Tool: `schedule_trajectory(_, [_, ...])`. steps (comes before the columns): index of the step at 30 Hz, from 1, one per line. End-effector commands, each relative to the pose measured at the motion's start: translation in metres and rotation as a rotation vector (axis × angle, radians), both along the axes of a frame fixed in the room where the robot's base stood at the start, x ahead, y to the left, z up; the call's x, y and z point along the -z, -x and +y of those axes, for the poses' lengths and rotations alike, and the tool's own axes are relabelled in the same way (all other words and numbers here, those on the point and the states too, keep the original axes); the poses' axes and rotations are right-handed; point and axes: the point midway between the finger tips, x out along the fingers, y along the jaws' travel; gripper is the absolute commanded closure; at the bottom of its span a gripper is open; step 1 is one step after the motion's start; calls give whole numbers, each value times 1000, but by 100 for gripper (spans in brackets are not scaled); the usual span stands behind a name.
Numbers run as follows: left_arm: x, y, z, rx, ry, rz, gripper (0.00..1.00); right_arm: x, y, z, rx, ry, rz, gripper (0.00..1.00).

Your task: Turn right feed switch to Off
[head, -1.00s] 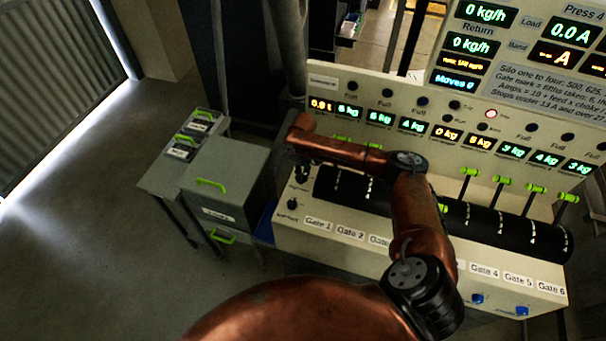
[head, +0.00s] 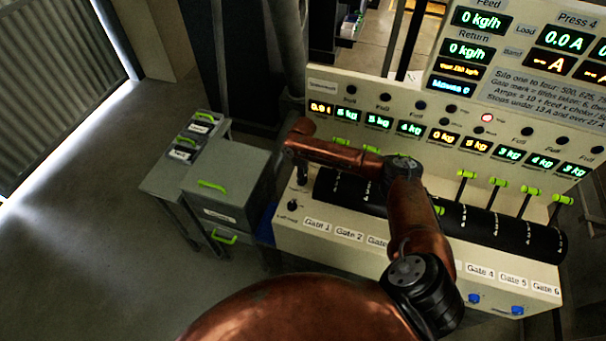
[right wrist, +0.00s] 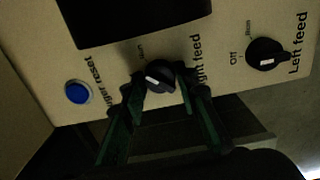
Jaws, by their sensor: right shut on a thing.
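The right feed switch (right wrist: 160,76) is a dark round knob with a pale mark, on the cream panel in the right wrist view. Its mark tilts toward the left of that view; its Run label shows above left, and its Off label is hidden. My right gripper (right wrist: 163,80) has one green-black finger on each side of this knob, shut on it. In the head view my right gripper (head: 302,172) points down at the left end of the panel and largely hides the knob. My left gripper is not in view.
The left feed switch (right wrist: 267,55) sits close by on the right, its mark toward Off. A blue reset button (right wrist: 77,92) is on the left. Gate levers (head: 497,182) line the console. A grey cabinet (head: 226,180) stands left of it; floor beyond is clear.

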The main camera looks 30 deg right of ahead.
Motion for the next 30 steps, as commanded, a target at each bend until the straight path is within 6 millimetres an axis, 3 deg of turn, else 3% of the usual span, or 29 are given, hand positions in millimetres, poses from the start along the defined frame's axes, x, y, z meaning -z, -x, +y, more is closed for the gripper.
schedule_trajectory(6, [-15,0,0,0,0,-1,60,-2,0,1,-206,-2,-1,96])
schedule_trajectory(18, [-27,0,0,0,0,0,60,-1,0,1,-552,-1,-1,96])
schedule_trajectory(30, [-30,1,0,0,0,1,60,0,0,1,-741,-1,0,96])
